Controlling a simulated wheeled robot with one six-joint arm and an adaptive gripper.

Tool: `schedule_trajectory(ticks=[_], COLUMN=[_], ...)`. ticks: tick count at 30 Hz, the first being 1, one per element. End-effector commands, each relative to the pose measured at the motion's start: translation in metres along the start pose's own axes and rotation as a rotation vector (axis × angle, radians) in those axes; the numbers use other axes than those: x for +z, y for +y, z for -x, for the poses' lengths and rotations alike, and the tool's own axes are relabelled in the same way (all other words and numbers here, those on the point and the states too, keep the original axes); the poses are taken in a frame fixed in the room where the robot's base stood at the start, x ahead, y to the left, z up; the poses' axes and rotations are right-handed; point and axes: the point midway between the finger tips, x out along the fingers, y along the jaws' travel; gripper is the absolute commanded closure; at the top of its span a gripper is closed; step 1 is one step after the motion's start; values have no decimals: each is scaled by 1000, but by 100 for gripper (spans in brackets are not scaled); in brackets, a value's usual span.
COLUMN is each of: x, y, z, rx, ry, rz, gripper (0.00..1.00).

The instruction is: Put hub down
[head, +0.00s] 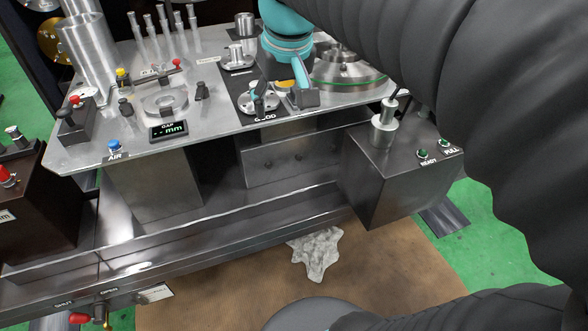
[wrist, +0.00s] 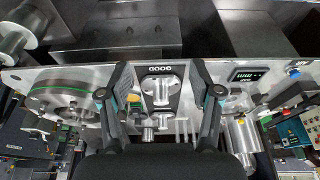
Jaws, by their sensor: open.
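A silver flanged hub (head: 250,103) sits on the dark plate marked GOOD (head: 265,119) near the front edge of the metal bench. My gripper (head: 284,92) is over this plate, pointing down, and partly covers the hub. In the wrist view the hub (wrist: 161,90) lies between the two spread fingers of my gripper (wrist: 160,72), with gaps on both sides. The fingers are open and hold nothing.
A round green-ringed fixture (head: 350,72) stands right of my gripper. A gauge reading in mm (head: 168,130), knobs and upright pins (head: 165,25) stand left. A dark box with READY and PULL buttons (head: 385,185) projects at the front right. A crumpled rag (head: 315,252) lies below.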

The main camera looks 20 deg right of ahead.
Motion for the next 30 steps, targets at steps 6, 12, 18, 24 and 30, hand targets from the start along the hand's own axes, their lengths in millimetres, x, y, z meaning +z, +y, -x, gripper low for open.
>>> schedule_trajectory(ticks=[6, 12, 18, 24, 30], x=[80, 130, 146, 147, 146], y=[-1, -2, -2, -2, -2], z=[-30, -60, -72, -73, -72], rx=[-1, -1, -2, -1, -1], ry=[105, 172, 196, 196, 196], rz=[0, 0, 0, 0, 0], gripper=[36, 36, 36, 36, 36])
